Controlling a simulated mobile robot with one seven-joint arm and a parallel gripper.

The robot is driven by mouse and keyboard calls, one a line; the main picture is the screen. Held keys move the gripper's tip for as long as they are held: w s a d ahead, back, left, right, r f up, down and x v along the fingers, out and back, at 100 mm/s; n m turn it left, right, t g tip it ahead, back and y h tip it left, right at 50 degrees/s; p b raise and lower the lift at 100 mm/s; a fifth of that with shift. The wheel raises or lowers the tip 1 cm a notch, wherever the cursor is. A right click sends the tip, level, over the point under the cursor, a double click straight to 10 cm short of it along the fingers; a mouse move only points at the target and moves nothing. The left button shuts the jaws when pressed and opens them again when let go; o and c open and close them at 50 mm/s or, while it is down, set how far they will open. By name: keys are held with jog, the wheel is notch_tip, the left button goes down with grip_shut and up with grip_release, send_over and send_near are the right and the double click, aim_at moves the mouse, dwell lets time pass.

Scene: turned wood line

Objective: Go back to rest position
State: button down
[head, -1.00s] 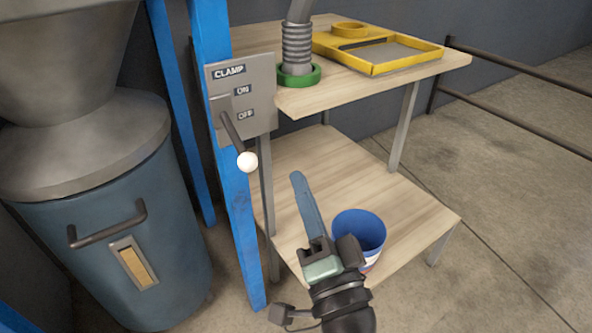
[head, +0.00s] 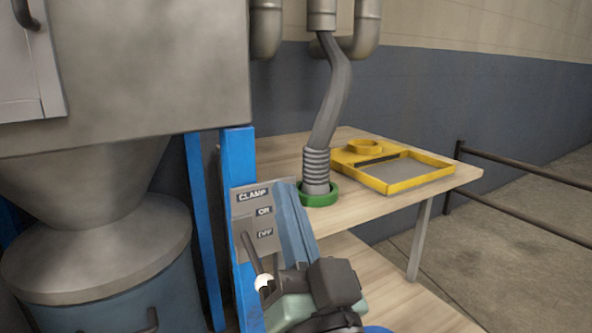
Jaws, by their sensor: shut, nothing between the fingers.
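My gripper (head: 296,215) is at the lower middle of the head view, its blue fingers together and pointing up, with nothing held. It stands in front of the right part of the grey clamp panel (head: 240,228) and hides part of it.
A wooden shelf table (head: 400,205) holds a yellow frame tray (head: 420,186) and a green ring (head: 322,199) around a grey hose (head: 335,95). A blue post (head: 239,160) and a blue drum (head: 110,312) stand left. Dark rails (head: 525,165) run at right.

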jog(key=s+r+n+t+h+p, duration=0.1)
jog(key=s+r+t+h+p, duration=0.3)
jog(key=r, duration=0.8)
jog(key=s+r+n+t+h+p, duration=0.1)
jog(key=s+r+h, duration=0.1)
jog(key=s+r, duration=0.65)
jog(key=w+r+p, duration=0.3)
jog(key=r+p, duration=3.2)
jog(key=r, duration=0.3)
jog(key=shift+d+r, duration=0.2)
jog(key=shift+d, duration=0.05)
